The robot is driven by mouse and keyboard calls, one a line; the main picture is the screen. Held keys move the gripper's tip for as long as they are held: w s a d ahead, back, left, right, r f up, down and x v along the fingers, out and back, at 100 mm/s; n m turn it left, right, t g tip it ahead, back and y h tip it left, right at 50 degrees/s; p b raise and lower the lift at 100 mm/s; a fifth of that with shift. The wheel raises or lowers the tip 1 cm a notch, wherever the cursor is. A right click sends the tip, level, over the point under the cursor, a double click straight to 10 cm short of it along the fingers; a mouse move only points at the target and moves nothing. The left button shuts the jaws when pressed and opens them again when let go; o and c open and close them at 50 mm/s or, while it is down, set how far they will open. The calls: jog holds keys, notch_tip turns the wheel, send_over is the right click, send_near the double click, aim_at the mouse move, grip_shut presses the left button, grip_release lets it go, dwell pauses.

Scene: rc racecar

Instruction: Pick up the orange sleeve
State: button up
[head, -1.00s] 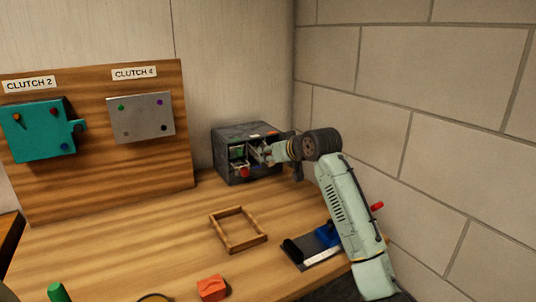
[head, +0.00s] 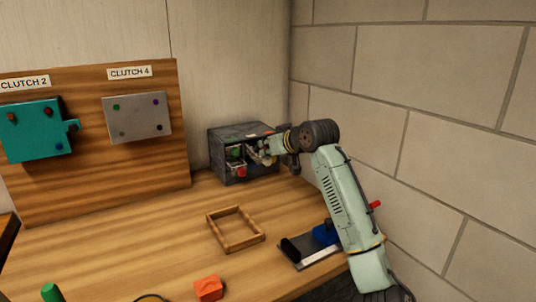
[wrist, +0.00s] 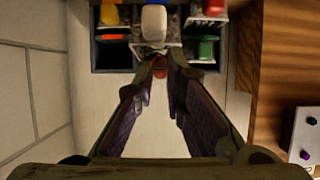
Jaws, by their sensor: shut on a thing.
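My gripper (wrist: 158,85) reaches to the open front of the grey compartment box (head: 217,160) at the back of the table. Only a little of the sleeve shows between the fingertips. In the head view the gripper (head: 268,150) is small and I cannot make out the sleeve.
Close by in the box are a white piece (wrist: 153,22), a green one (wrist: 205,48), a red one (wrist: 213,8) and a yellow-orange one (wrist: 110,38). A wooden frame (head: 219,239) and orange block (head: 208,289) lie on the table. A brick wall (head: 430,120) stands right.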

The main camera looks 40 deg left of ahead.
jog(key=s+d+r+b, duration=0.3)
jog(key=s+d+b, duration=0.3)
jog(key=s+d, duration=0.3)
jog(key=s, duration=0.3)
jog(key=shift+s+d+r, duration=0.15)
jog(key=shift+s+d, duration=0.2)
jog(key=shift+s, duration=0.05)
jog(key=shift+d, duration=0.1)
